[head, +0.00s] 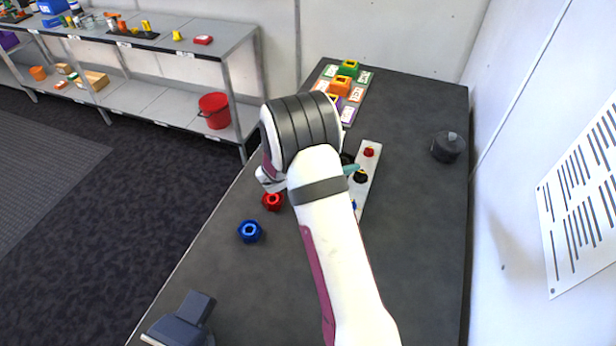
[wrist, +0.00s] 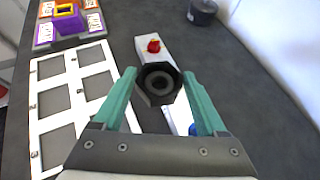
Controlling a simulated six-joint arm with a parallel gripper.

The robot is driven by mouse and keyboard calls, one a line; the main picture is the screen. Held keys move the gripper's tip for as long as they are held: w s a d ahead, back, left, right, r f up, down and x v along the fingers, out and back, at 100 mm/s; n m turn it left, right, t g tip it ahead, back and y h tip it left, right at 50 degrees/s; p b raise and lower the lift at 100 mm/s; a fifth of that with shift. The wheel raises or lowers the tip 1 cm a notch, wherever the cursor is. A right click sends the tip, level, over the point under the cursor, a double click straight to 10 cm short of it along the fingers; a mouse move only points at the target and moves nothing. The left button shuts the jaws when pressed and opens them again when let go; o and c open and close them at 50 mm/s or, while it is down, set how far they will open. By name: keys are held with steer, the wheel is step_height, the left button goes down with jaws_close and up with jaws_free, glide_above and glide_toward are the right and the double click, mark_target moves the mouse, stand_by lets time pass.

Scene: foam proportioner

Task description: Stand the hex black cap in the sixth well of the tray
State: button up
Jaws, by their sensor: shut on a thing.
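The hex black cap (wrist: 160,97) is between the teal fingers of my gripper (wrist: 159,75) in the wrist view, its round opening facing the camera. A black part at my gripper (head: 351,169) in the head view is probably the same cap (head: 347,158), mostly hidden by my arm. The tray appears in the wrist view as a white frame (wrist: 68,124) with square wells, left of my gripper. The wells in view look empty. The tray is hidden behind my arm in the head view. The cap is apart from it.
A white strip (head: 374,163) with a red knob (head: 369,152) and other small coloured parts lies beyond my gripper. A red hex piece (head: 272,201) and a blue one (head: 250,231) lie left of my arm. A dark pot (head: 448,147) stands at right.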

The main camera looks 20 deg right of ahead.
steer(key=w+a+f, duration=0.2)
steer(key=w, duration=0.1)
steer(key=w+a+f, duration=0.3)
steer(key=shift+w+a, duration=0.1)
steer(key=shift+a, duration=0.25)
steer(key=shift+w+a+f, duration=0.1)
steer(key=shift+f, duration=1)
steer(key=shift+w+a+f, duration=0.1)
steer(key=shift+f, duration=1)
steer(key=shift+f, duration=0.1)
steer(key=o, duration=1.4)
steer(key=shift+c, duration=0.2)
